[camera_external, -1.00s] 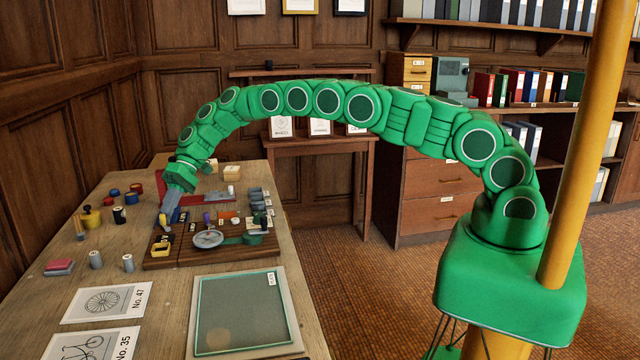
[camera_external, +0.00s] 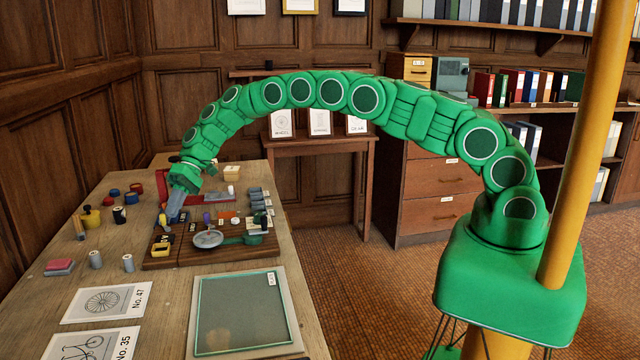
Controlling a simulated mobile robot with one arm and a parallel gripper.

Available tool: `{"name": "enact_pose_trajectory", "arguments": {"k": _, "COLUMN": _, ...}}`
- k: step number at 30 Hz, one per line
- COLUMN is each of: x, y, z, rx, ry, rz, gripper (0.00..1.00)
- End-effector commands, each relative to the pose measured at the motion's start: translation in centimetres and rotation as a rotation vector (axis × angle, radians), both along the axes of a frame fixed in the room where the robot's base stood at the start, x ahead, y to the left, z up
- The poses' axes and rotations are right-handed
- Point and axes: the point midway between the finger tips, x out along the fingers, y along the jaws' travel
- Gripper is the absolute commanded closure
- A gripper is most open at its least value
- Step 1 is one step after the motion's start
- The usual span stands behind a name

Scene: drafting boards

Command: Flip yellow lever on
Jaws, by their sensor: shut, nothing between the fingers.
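A dark wooden board (camera_external: 215,255) with several small controls lies on the long wooden table. Small yellow and blue parts stand at its left end, just by my fingertips. Which of them is the yellow lever, and how it is tilted, is too small and too covered to tell. A yellow-rimmed box (camera_external: 160,250) sits at the board's front left. My gripper (camera_external: 173,219) is shut and empty, pointing down over the board's left part. Whether its tips touch a lever cannot be told.
A round grey dial (camera_external: 208,239) and a green handle (camera_external: 243,239) lie right of the gripper. Yellow, red and blue pots and spools (camera_external: 119,215) stand to the left. A framed green panel (camera_external: 238,312) and printed cards (camera_external: 107,302) lie in front.

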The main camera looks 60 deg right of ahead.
Motion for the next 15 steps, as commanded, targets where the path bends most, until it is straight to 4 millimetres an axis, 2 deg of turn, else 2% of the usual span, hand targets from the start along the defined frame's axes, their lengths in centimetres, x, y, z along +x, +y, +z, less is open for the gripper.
{"name": "enact_pose_trajectory", "arguments": {"k": 5, "x": 0.5, "y": -0.8, "z": 0.0, "rx": 0.001, "ry": -0.003, "rz": -0.002, "gripper": 1.0}}
{"name": "enact_pose_trajectory", "arguments": {"k": 13, "x": 2.2, "y": -3.7, "z": 0.0, "rx": -0.001, "ry": -0.002, "rz": -0.001, "gripper": 1.0}}
{"name": "enact_pose_trajectory", "arguments": {"k": 15, "x": 2.6, "y": -4.3, "z": 0.8, "rx": 0.0, "ry": -0.005, "rz": -0.002, "gripper": 1.0}}
